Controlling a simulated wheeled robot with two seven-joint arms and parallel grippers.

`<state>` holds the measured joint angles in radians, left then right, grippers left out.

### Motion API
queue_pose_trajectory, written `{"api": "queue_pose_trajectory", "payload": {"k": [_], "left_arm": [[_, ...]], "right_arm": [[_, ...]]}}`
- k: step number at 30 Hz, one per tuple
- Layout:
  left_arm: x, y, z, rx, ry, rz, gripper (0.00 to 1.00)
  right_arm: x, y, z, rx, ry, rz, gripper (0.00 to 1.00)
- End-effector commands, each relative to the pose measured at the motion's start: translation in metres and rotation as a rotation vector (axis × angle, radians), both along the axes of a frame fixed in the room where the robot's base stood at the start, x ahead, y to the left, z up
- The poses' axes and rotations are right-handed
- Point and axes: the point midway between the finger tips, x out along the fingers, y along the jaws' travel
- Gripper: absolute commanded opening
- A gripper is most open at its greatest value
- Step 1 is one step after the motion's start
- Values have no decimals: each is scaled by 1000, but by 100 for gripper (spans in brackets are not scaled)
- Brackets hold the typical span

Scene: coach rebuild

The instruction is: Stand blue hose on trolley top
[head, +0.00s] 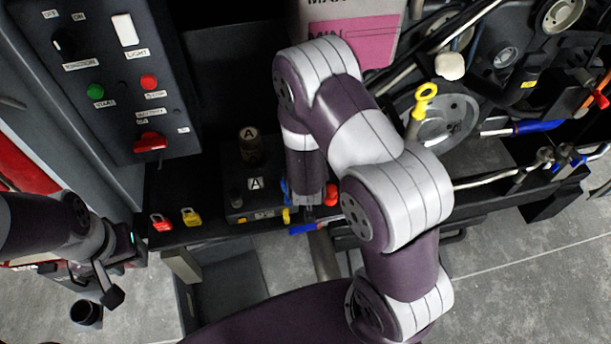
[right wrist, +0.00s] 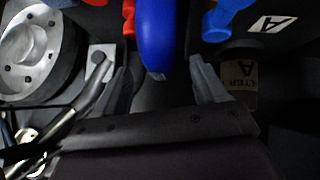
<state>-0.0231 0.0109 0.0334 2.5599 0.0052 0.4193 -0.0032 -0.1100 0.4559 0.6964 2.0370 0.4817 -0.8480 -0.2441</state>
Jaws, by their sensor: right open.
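A thick blue piece (right wrist: 157,35), which looks like the blue hose, comes down from the top of the right wrist view. Its lower end lies between the spread fingers of my right gripper (right wrist: 162,85), which do not appear to be closed on it. In the head view my right gripper (head: 307,203) points down over the dark bench, close to small blue, red and yellow parts. My left gripper (head: 108,275) hangs at the lower left, away from the bench; its jaw gap is unclear. I cannot clearly make out the trolley top.
A control panel (head: 95,70) stands at the upper left. Red (head: 160,221) and yellow (head: 191,217) padlocks sit on the bench edge. A box marked A (head: 255,184) is left of the right gripper. Wheels and a yellow-handled part (head: 424,98) crowd the right.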

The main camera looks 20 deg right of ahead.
Motion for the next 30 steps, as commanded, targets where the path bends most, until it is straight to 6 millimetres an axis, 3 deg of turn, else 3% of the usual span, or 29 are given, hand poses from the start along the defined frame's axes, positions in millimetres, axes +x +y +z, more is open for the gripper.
{"api": "queue_pose_trajectory", "payload": {"k": [6, 13, 14, 20, 27, 30], "left_arm": [[0, 0, 4, 0, 0, 0, 34], [0, 0, 3, 0, 0, 0, 34], [0, 0, 3, 0, 0, 0, 34], [0, 0, 3, 0, 0, 0, 34], [0, 0, 3, 0, 0, 0, 34], [0, 0, 4, 0, 0, 0, 34]], "right_arm": [[23, -8, -27, 0, 1, 0, 71], [25, -9, -30, 1, 1, 0, 71], [25, -9, -30, 1, 1, 0, 68], [25, -9, -30, 1, 1, 0, 3], [26, -9, -29, 1, 0, 1, 0], [27, -9, -20, 1, -3, 1, 0]]}}
